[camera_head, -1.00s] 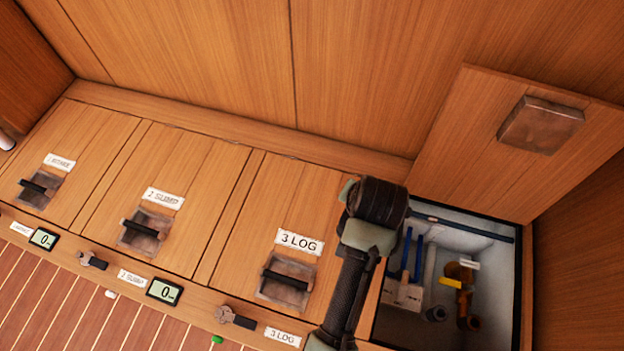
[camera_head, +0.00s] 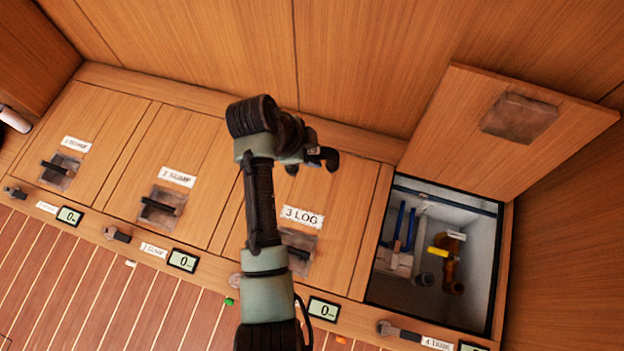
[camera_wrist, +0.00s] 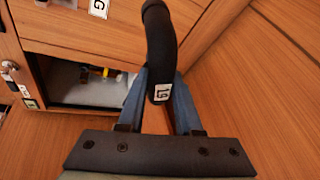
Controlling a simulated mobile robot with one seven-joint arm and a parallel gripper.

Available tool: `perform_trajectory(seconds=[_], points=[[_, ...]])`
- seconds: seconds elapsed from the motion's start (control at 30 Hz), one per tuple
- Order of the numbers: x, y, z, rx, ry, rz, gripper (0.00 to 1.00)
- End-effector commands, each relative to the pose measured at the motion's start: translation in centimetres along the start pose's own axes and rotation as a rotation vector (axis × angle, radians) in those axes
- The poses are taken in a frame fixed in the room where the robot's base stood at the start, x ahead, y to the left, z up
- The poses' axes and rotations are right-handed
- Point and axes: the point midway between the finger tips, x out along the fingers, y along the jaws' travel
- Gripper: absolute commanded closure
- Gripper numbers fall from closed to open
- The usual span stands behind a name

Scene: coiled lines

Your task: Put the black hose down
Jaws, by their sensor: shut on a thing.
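In the wrist view, the black hose (camera_wrist: 160,35) is a short thick curved piece with a white label on it. The blue fingers of my gripper (camera_wrist: 160,82) are shut on it, one on each side. In the head view, my gripper (camera_head: 306,153) is above the back part of the closed 3 LOG hatch, left of the open bilge compartment. A dark end of the hose (camera_head: 328,158) sticks out to its right. The rest of the hose is hidden by my wrist in that view.
The open compartment (camera_head: 480,275) at right holds blue pipes (camera_head: 405,228), a pipe with a yellow tag (camera_head: 438,252) and orange-brown fittings (camera_head: 450,275). Its lid (camera_head: 510,165) stands raised behind it. Closed hatches with recessed handles (camera_head: 160,205) lie to the left, with small displays (camera_head: 183,260) along the front ledge.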

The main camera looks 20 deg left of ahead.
Motion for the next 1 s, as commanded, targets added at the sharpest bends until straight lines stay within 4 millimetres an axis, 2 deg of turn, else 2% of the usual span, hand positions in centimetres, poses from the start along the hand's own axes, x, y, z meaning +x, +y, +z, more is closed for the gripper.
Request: perform_trajectory(seconds=[0.2,0.47,0.63,1.0], points=[[4.0,0.9,1.8,0.003,0.000,0.005,1.00],[6.0,1.3,2.6,0.003,0.000,0.003,1.00],[8.3,1.8,3.5,0.003,-0.001,0.004,1.00],[8.9,1.9,3.7,0.004,-0.001,0.002,1.00]])
